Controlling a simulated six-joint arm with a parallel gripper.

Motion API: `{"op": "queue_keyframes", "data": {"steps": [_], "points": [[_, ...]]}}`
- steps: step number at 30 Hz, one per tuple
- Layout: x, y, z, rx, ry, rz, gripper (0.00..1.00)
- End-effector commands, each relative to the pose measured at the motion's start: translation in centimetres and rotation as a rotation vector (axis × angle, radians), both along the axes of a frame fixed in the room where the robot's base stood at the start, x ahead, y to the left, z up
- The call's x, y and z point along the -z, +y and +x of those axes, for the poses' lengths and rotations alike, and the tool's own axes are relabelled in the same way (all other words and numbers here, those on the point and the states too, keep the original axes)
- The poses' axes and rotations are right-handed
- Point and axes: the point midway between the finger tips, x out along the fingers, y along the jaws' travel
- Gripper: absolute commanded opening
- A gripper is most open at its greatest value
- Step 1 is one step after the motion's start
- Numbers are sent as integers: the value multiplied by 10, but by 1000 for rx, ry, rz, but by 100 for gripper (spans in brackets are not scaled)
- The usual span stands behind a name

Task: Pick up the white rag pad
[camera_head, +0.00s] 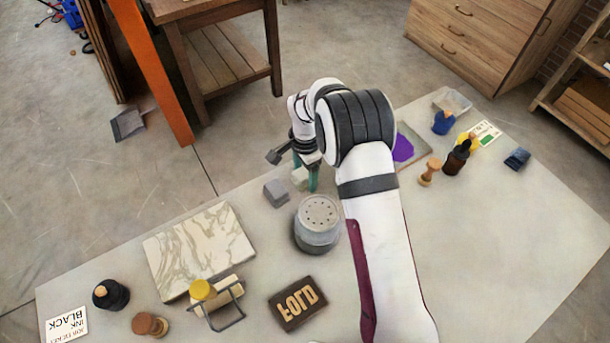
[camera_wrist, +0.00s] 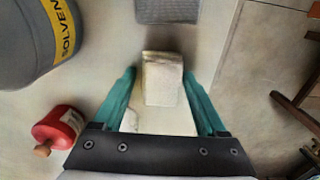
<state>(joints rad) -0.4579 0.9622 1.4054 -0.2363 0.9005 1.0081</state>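The white rag pad (camera_head: 299,178) is a small off-white block on the grey table, beside a perforated-top can. In the wrist view the pad (camera_wrist: 162,82) lies between the two teal fingers, with a narrow gap at each side. My gripper (camera_wrist: 159,75) is open over the pad; in the head view (camera_head: 305,174) its fingers point down at it. I cannot tell whether the fingertips are level with the pad. A grey pad (camera_head: 276,192) lies close by to the left and also shows at the top of the wrist view (camera_wrist: 167,10).
The solvent can (camera_head: 318,222) stands close to the white pad; it fills the wrist view's upper left (camera_wrist: 35,40). A red container (camera_wrist: 58,127) stands at lower left there. A marble slab (camera_head: 198,250) and a FOLD block (camera_head: 298,303) lie nearer. The table edge is close behind.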

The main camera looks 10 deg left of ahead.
Motion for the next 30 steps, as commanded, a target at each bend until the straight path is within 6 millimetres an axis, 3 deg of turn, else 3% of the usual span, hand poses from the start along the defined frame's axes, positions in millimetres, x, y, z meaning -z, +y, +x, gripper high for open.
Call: {"op": "queue_keyframes", "data": {"steps": [1,12,20,27,30], "points": [[0,0,0,0,0,0,64],[0,0,0,0,0,0,0],[-4,0,0,-1,-1,0,0],[-42,0,1,1,-2,1,0],[-55,-22,-1,4,-1,-1,0]]}}
